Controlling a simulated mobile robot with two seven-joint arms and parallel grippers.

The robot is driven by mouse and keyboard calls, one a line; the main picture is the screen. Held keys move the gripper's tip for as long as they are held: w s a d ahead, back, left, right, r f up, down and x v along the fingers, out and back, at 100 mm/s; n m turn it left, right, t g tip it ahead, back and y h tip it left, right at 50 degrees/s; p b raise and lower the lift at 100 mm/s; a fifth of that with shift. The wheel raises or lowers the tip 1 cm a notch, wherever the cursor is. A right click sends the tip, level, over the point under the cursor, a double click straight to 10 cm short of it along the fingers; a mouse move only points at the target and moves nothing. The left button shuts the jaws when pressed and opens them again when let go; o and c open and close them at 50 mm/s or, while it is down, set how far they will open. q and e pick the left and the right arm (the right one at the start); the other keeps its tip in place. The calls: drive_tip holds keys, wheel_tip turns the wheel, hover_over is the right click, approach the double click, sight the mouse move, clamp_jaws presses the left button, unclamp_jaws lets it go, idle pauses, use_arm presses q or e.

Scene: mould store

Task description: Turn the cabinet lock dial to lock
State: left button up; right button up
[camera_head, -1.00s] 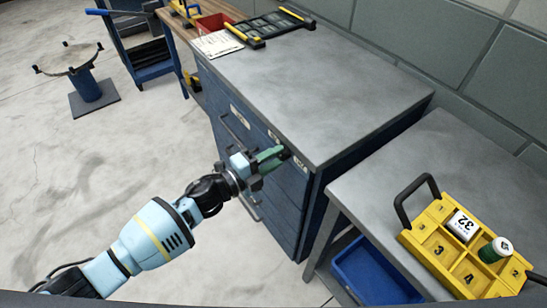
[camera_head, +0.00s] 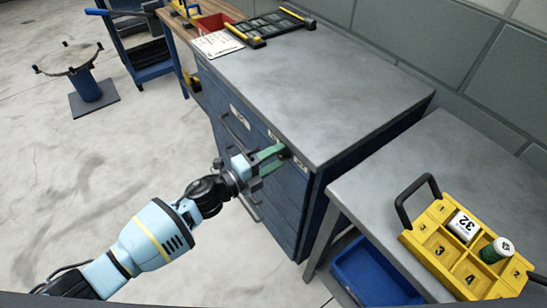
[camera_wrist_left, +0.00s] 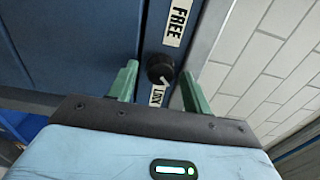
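The lock dial (camera_wrist_left: 160,68) is a small round black knob on the blue cabinet's (camera_head: 262,190) front edge strip. In the left wrist view its white mark points down and slightly right, roughly towards the lower label (camera_wrist_left: 157,95), which is partly hidden and hard to read. The label FREE (camera_wrist_left: 177,22) is on the opposite side. My left gripper (camera_head: 285,154) is open, its green fingers on either side of the dial with gaps visible in the left wrist view (camera_wrist_left: 160,78). My right gripper is not in view.
The cabinet's grey top is mostly clear, with a black-and-yellow tray (camera_head: 270,25) at its far end. A lower bench (camera_head: 375,185) on the right holds a yellow compartment caddy (camera_head: 420,243). A blue bin (camera_head: 368,272) sits below. Cabinet handles project near my left arm.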

use_arm(q)
drive_tip(key=v, duration=0.7)
drive_tip(key=shift+s+a, duration=0.2)
drive_tip(key=shift+a, duration=0.1)
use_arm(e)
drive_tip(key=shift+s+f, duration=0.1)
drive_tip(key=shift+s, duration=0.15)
use_arm(q)
drive_tip(key=s+a+f+n+y+p, duration=0.1)
drive_tip(key=s+a+f+n+y, duration=0.3)
drive_tip(key=s+n, duration=0.5)
drive_tip(key=s+a+f+n+g+y+p, duration=0.1)
drive_tip(key=s+a+f+n+y, duration=0.3)
drive_tip(key=s+n, duration=0.5)
drive_tip(key=s+a+f+n+y+p, duration=0.3)
drive_tip(key=s+n, duration=0.6)
drive_tip(key=s, duration=0.6)
wheel_tip(320, 180, down, 3)
drive_tip(key=a+y, duration=0.1)
drive_tip(key=a, duration=0.1)
drive_tip(key=shift+a+r+g+y, duration=0.15)
drive_tip(key=shift+a+g+y, duration=0.15)
drive_tip(key=shift+a+g, duration=0.1)
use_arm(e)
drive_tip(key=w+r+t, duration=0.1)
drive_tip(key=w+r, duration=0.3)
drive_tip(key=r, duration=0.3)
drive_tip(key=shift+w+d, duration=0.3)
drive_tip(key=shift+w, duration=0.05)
